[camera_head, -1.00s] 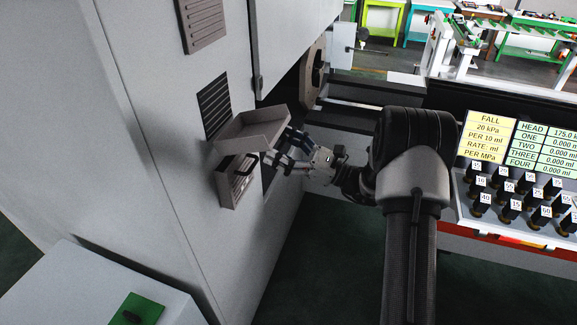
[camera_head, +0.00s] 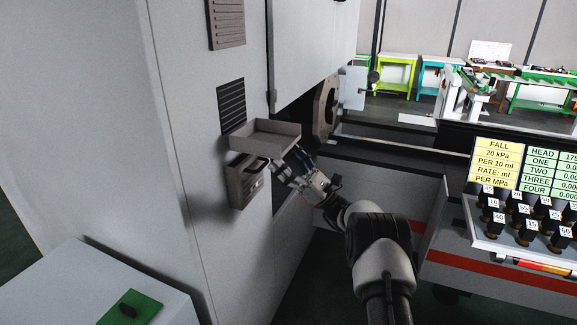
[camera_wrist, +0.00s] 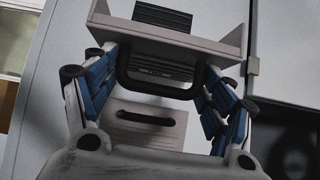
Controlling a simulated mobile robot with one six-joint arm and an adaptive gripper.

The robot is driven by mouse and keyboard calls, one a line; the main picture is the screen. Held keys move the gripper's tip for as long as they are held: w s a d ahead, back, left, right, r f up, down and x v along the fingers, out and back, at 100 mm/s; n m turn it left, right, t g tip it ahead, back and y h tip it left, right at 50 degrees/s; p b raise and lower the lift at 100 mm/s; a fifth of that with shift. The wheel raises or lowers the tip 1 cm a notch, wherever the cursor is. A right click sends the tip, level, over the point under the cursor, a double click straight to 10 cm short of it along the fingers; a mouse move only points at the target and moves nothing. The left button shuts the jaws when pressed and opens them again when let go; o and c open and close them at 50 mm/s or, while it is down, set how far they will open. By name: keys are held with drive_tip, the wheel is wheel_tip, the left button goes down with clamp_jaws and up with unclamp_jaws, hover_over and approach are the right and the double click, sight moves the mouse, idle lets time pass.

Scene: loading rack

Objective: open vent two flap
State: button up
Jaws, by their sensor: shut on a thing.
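The grey tray-like flap (camera_head: 280,144) of the middle vent is swung down and stands out from the cabinet wall, baring the dark slatted opening (camera_head: 231,103). No vent number is readable. My gripper (camera_head: 279,172) is at the flap's underside, below its outer edge. In the wrist view the black loop handle (camera_wrist: 158,91) lies between my blue-padded fingers (camera_wrist: 160,92), and the flap (camera_wrist: 165,37) is above it. My gripper is shut on this handle; the exact finger contact is hard to see.
A lower grey vent cover (camera_head: 240,187) is close beneath my gripper. An upper vent cover (camera_head: 227,23) lies flat on the cabinet. The floor below my arm is clear.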

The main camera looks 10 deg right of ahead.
drive_tip(key=shift+a+r, duration=0.1)
drive_tip(key=shift+r, duration=0.15)
drive_tip(key=o, duration=1.2)
drive_tip(key=shift+c, duration=0.2)
drive_tip(key=shift+o, duration=0.6)
drive_tip(key=shift+w+a+f, duration=0.1)
drive_tip(key=shift+a, duration=0.05)
drive_tip(key=shift+o, duration=1.1)
drive_tip(key=shift+f, duration=0.1)
drive_tip(key=v, duration=1.2)
